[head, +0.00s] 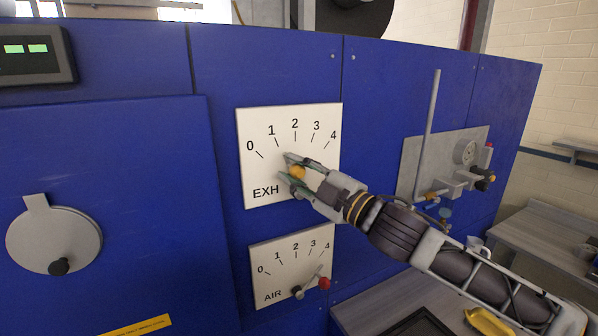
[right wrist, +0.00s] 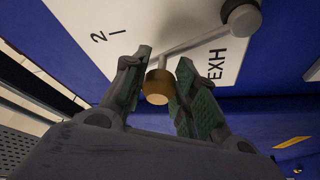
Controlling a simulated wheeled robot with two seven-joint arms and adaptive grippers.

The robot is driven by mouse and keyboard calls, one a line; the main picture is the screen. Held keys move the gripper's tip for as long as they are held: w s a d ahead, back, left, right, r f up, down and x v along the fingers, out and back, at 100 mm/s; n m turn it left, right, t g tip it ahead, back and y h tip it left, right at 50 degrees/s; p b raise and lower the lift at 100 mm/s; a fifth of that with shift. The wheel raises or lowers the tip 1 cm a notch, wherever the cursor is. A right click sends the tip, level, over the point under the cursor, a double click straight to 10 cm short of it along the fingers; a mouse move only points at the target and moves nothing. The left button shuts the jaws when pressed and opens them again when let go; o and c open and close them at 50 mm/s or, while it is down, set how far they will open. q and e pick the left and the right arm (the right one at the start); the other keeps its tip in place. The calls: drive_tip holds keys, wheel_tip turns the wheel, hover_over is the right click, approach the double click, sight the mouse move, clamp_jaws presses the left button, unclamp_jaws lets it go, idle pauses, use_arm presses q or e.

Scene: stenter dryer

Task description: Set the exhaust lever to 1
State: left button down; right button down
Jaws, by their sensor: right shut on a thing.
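The exhaust dial is a white plate (head: 255,180) marked EXH, numbered 0 to 4, on the blue machine front. My right gripper (head: 291,169) reaches in from the right and is shut on the exhaust lever's yellow-brown knob (head: 297,172). In the right wrist view, the fingers (right wrist: 157,88) flank the knob (right wrist: 157,87). The lever's grey rod (right wrist: 190,42) runs from a round grey hub (right wrist: 243,18), slanting to the EXH-label side of the 2 mark. My left gripper is not in view.
Below is the AIR dial (head: 262,292) with a red-knobbed lever (head: 324,283). A round grey disc with a black knob (head: 60,266) is at left. A gauge panel with pipes (head: 465,152) stands at right, above a grey bench with a mug (head: 477,245).

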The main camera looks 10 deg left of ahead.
drive_tip(key=c, duration=1.1)
unclamp_jaws()
drive_tip(key=shift+s+a, duration=0.1)
drive_tip(key=v, duration=1.2)
